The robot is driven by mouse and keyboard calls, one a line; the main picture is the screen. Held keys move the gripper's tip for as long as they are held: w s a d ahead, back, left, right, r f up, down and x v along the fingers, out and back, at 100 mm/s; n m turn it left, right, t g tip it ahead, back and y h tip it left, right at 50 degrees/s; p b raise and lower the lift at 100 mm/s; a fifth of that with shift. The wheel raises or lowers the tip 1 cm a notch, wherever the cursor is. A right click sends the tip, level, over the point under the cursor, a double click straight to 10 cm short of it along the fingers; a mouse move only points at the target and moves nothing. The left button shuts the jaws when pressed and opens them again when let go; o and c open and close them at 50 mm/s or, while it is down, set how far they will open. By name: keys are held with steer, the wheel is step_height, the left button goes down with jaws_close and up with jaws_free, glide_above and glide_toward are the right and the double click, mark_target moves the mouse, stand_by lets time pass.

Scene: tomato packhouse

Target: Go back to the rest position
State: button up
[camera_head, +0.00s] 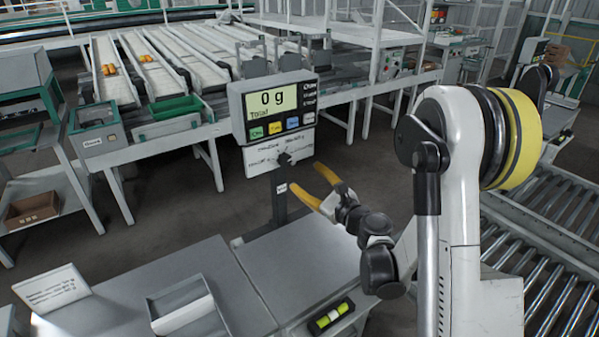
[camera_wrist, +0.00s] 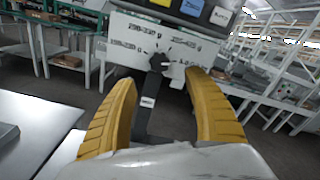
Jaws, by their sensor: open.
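My gripper (camera_head: 316,187) has two yellow fingers, spread apart with nothing between them. It is raised above the far right part of the grey bench, in front of the scale's post. My arm's yellow-banded joint is at the right of the head view.
A roller conveyor (camera_head: 560,230) runs at the right. Sloped sorting lanes (camera_head: 170,60) with a few orange-red fruits stand behind.

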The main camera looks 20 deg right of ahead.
steer(key=shift+s, duration=0.2)
stand_by(0.3)
steer(key=s+a+r+n+g, duration=0.4)
steer(key=s+a+n+g, duration=0.4)
steer(key=s+n, duration=0.55)
steer(key=s+d+f+n+g+h, duration=0.1)
steer(key=s+d+n+h, duration=0.1)
steer(key=s+n, duration=0.4)
steer(key=s+d+f+n+g+h, duration=0.1)
steer(key=s+d+n+h, duration=0.1)
steer(key=s+n, duration=0.5)
steer(key=s+h, duration=0.1)
steer(key=s, duration=0.3)
steer(key=shift+s+d+h, duration=0.25)
steer(key=shift+h, duration=0.05)
